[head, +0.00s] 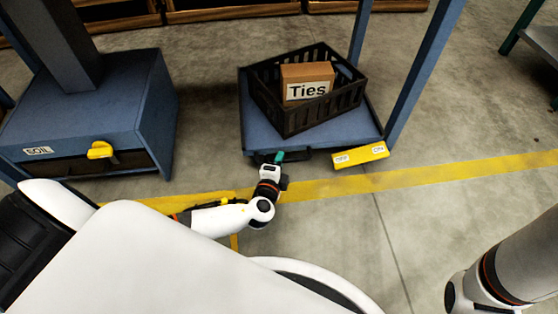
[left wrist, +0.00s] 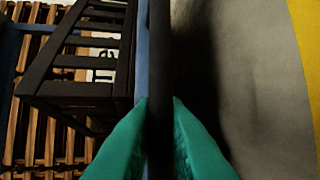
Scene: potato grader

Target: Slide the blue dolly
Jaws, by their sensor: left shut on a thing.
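The blue dolly (head: 254,118) is a low blue platform on the floor ahead, carrying a black slatted crate (head: 300,122) with a brown box labelled "Ties" (head: 305,75) in it. My left gripper (head: 279,157) is at the dolly's front edge, its green fingers shut on a dark bar there. In the left wrist view, the fingers (left wrist: 160,110) lie on both sides of the dark bar (left wrist: 160,55), beside the blue edge (left wrist: 141,45). My right gripper is out of view; only part of that arm shows at the lower right.
A yellow pedal marked "OFF" and "ON" (head: 360,155) is at the dolly's front right. A blue cabinet labelled "SOIL" (head: 85,110) with a yellow handle stands to the left. Blue posts (head: 425,65) rise near the dolly. A yellow line crosses the floor; the floor at right is clear.

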